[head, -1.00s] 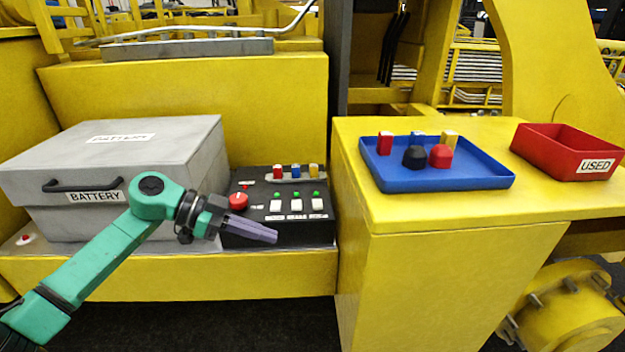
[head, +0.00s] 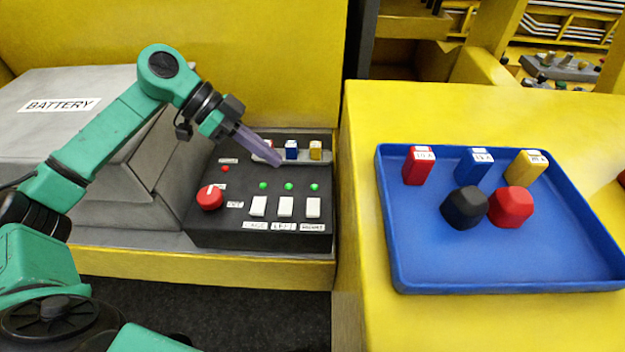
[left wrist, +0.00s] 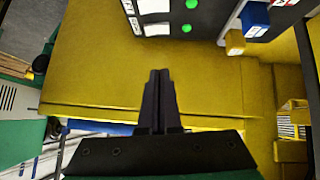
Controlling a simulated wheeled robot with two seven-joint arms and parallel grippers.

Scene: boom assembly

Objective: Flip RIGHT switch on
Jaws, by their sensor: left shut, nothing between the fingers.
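The black control panel (head: 240,225) carries three white switches in a row, each with a green light above it. The rightmost switch (head: 313,207) has a label below that appears to read RIGHT. Its green light (head: 315,187) is lit. I cannot tell the rocker's tilt. My left gripper (head: 277,163) is shut and empty, its tips appearing over the panel's back part, above and left of that switch. In the left wrist view, the shut fingers (left wrist: 158,75) show against yellow surface, apart from the panel. A white switch (left wrist: 157,30) shows near the top. My right gripper is out of view.
Red, blue (head: 291,150) and yellow (head: 315,150) fuses stand along the panel's back; the gripper partly hides the red one. A red knob (head: 210,197) is at left. The grey battery box (head: 110,190) stands left. A blue tray (head: 440,270) holds fuses and caps at right.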

